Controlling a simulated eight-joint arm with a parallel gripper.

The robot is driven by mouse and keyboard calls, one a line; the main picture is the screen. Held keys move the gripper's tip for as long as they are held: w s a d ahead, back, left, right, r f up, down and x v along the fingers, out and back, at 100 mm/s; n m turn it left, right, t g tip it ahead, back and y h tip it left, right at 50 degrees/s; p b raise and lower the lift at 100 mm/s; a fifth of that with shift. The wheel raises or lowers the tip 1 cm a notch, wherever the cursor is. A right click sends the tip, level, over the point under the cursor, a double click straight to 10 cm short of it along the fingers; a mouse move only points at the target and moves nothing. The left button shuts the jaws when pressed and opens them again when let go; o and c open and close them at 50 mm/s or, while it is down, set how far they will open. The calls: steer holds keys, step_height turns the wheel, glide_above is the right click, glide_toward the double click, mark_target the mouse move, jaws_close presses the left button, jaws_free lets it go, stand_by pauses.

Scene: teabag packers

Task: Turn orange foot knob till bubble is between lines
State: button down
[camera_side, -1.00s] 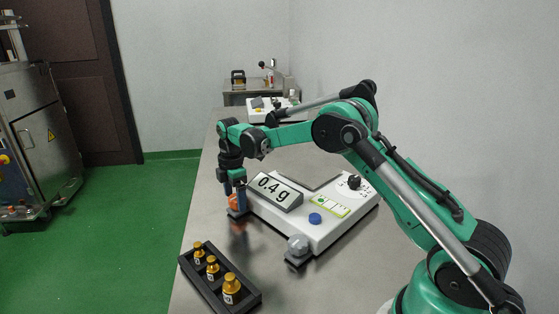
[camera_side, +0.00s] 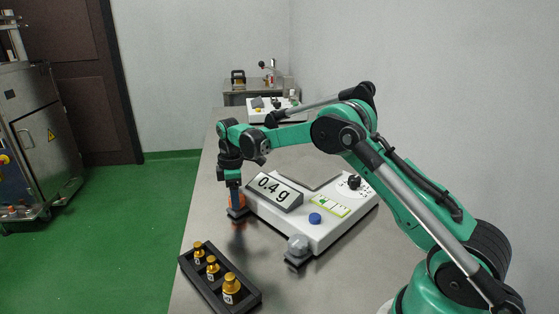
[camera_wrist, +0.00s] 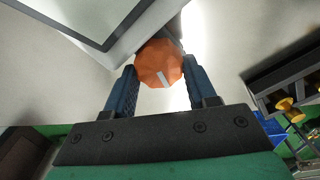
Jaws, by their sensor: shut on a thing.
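The orange foot knob (camera_side: 232,206) is at the left corner of the white scale (camera_side: 320,231). In the wrist view the faceted orange knob (camera_wrist: 152,58), with a pale mark on it, sits between the two blue fingers of my gripper (camera_wrist: 160,78). My gripper (camera_side: 237,203) points down in the side view, shut on the knob and partly hiding it. The level window (camera_side: 330,204) on the scale's top shows green at its left part and marked lines to the right. It is too small to tell exactly where the bubble lies.
The scale's display (camera_side: 273,191) reads 0.4 g. A grey foot knob (camera_side: 298,245), a blue button (camera_side: 315,218) and a black dial knob (camera_side: 354,182) are on the scale. A black rack (camera_side: 246,296) with three amber bottles stands at the front left. Bare table lies between.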

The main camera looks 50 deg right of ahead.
steer(key=shift+m, duration=0.3)
steer(key=shift+c, duration=1.4)
jaws_free()
